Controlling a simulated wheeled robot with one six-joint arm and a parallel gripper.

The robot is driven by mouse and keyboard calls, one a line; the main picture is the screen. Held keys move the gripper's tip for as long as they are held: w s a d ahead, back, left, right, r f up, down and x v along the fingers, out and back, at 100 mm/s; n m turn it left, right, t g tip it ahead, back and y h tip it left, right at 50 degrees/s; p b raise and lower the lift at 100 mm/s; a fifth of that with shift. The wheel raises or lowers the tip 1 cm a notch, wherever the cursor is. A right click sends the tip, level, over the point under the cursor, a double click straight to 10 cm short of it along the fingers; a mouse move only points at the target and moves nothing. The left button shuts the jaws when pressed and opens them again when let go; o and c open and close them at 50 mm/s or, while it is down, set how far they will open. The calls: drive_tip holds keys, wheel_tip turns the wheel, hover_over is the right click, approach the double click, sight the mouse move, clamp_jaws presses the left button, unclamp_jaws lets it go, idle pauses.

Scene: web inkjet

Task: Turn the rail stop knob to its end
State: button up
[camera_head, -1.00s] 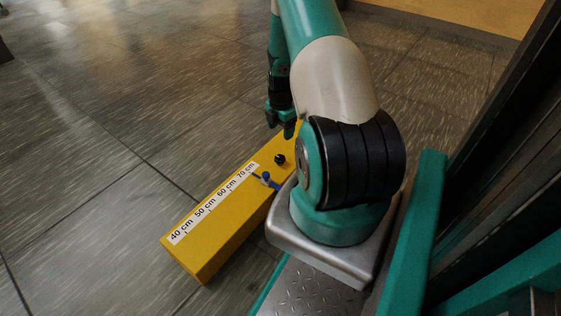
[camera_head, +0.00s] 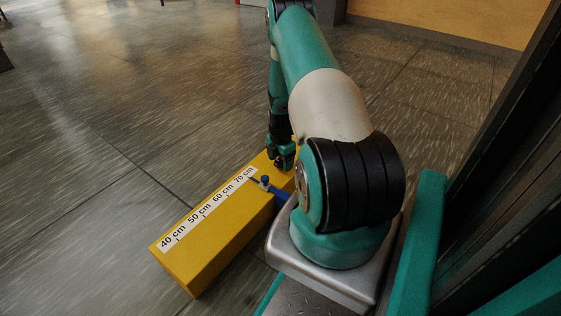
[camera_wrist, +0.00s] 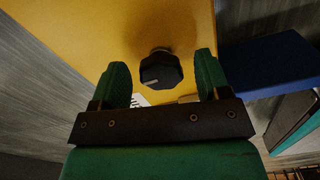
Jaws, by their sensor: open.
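A black faceted knob (camera_wrist: 161,70) with a pale pointer line stands on the yellow box in the wrist view. My gripper (camera_wrist: 162,78) is open, with its two green fingers on either side of the knob and a visible gap to each. In the head view my gripper (camera_head: 282,160) is low over the far part of the yellow box (camera_head: 215,240) and hides the knob. A white scale strip (camera_head: 207,208) marked 40 to 70 cm runs along the box top. A blue stop with a small blue knob (camera_head: 265,181) sits near the 70 cm end.
A dark blue flat part (camera_wrist: 268,62) lies right of the box in the wrist view. My arm and base fill the right of the head view. The grey floor (camera_head: 90,130) left of the box is clear.

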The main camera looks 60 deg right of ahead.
drive_tip(key=c, duration=0.9)
drive_tip(key=shift+c, duration=0.2)
drive_tip(key=shift+r+m+p, duration=0.1)
drive_tip(key=shift+m+p, duration=0.2)
drive_tip(key=shift+p, duration=0.2)
